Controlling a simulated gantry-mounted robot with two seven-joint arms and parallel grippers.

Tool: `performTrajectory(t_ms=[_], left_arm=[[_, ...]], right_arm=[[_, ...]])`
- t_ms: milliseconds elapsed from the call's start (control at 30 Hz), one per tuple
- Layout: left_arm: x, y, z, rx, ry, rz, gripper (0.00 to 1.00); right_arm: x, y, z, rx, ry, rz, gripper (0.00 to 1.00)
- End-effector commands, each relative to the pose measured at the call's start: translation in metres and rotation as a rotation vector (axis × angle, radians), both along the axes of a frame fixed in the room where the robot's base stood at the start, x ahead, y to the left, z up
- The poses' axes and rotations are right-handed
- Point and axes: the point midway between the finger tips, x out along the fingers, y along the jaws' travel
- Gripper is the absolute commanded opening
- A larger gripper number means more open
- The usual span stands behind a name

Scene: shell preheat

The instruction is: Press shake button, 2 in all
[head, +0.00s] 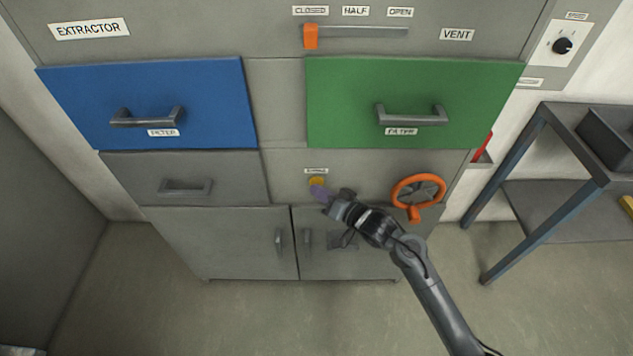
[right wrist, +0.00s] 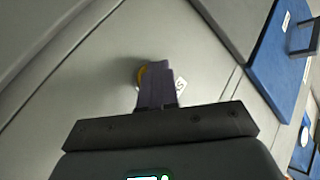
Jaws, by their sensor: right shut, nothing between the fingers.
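The shake button is a yellow-orange round knob (head: 316,181) on the grey panel under a small label, below and between the blue and green drawers. My right gripper (head: 319,191) is shut and empty, its purple fingertips at the lower edge of the button in the head view. In the right wrist view the shut fingers (right wrist: 157,84) cover most of the button (right wrist: 141,75); only its left edge shows. I cannot tell whether the tips touch it or whether it is pushed in. My left gripper is not in view.
An orange handwheel (head: 418,192) sits right of the button. The blue drawer (head: 210,95) and green drawer (head: 340,95) are closed, with protruding handles. An orange slider (head: 310,37) stands at the CLOSED end. A metal table (head: 545,200) stands at the right.

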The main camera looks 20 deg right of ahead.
Motion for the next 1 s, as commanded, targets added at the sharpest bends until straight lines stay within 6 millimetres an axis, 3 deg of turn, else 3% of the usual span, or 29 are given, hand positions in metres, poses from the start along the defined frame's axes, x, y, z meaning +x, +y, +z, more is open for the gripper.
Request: performTrajectory(t_ms=[1000], left_arm=[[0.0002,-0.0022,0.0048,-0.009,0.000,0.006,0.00]], right_arm=[[0.0063,-0.0028,0.0009,0.000,-0.001,-0.001,0.00]])
